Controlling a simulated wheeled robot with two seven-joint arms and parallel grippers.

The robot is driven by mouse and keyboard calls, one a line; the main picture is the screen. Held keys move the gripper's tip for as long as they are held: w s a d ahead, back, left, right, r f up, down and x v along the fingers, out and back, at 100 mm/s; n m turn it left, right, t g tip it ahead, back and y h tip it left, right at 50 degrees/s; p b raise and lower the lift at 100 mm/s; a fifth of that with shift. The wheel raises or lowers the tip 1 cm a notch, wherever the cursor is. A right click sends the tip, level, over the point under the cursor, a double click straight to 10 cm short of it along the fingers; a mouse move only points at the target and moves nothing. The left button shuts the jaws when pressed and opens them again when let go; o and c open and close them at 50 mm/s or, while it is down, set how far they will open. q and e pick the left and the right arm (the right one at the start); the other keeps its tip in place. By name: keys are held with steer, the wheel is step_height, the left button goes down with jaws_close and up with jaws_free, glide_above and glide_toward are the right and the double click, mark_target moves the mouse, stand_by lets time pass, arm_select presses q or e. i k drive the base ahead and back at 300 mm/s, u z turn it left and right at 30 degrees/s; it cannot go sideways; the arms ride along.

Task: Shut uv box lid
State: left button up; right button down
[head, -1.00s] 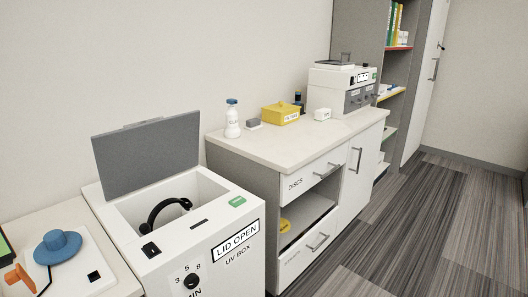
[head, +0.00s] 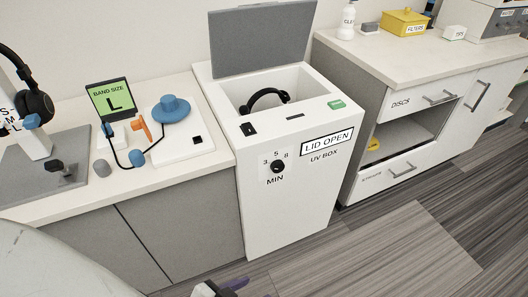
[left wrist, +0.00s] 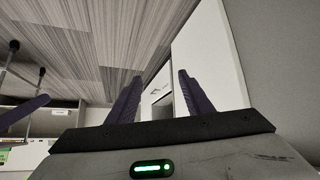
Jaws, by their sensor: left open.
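The white UV box (head: 290,165) stands in the middle of the head view, its front marked LID OPEN and UV BOX. Its grey lid (head: 262,40) is raised, standing up at the back edge. A black headset (head: 265,98) lies inside the open box. Part of a dark gripper (head: 222,288) shows at the bottom edge of the head view, low in front of the box and well apart from the lid. In the left wrist view my left gripper (left wrist: 156,92) has its two dark fingers apart with nothing between them.
A drawer cabinet (head: 400,130) stands to the right. The striped floor (head: 400,250) in front is clear.

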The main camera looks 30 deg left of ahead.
mark_target(245, 38)
steer(key=z, duration=0.55)
steer(key=i, duration=0.85)
steer(key=u, duration=2.7)
